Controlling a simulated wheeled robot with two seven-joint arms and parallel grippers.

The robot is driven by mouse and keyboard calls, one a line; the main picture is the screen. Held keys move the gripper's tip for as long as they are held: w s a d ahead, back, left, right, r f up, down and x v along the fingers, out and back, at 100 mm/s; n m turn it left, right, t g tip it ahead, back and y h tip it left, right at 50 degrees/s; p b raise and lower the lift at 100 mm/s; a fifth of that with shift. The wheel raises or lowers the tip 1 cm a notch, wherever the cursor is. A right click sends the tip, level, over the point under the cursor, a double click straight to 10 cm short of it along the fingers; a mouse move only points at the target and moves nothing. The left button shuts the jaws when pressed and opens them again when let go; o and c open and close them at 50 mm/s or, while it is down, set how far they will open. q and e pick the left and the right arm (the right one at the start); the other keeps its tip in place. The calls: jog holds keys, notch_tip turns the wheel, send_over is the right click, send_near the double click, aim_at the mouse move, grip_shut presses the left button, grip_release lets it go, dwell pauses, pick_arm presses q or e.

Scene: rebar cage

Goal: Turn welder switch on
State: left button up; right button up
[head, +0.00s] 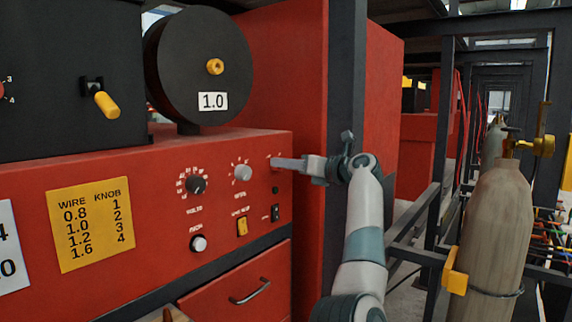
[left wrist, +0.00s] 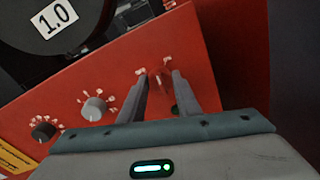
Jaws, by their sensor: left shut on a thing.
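The red welder (head: 225,155) fills the left and middle of the head view, with a panel of knobs and switches. My left gripper (head: 275,163) is at the panel's upper right corner. In the left wrist view its two fingers (left wrist: 160,85) stand on either side of a small red switch (left wrist: 164,80), with white marks above it. The gripper is shut on this switch; the fingers hide most of it in the head view, so its exact position is hard to tell. My right gripper is not in view.
A black dial (head: 196,184), a grey knob (head: 242,172), a white knob (head: 198,243) and a yellow switch (head: 242,226) sit near the gripper. A dark post (head: 346,80) stands behind my arm. A gas cylinder (head: 492,230) stands at the right.

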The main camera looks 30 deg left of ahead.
pick_arm(q)
jog(key=m+p, duration=0.1)
jog(key=m, duration=0.2)
jog(key=m+p, duration=0.1)
jog(key=m, duration=0.3)
jog(key=shift+w+r+m+g, duration=0.15)
jog(key=shift+m+g, duration=0.15)
jog(key=shift+g, duration=0.1)
dwell(0.3)
jog(key=o, duration=1.1)
jog(key=shift+c, duration=0.2)
jog(key=shift+d, duration=0.1)
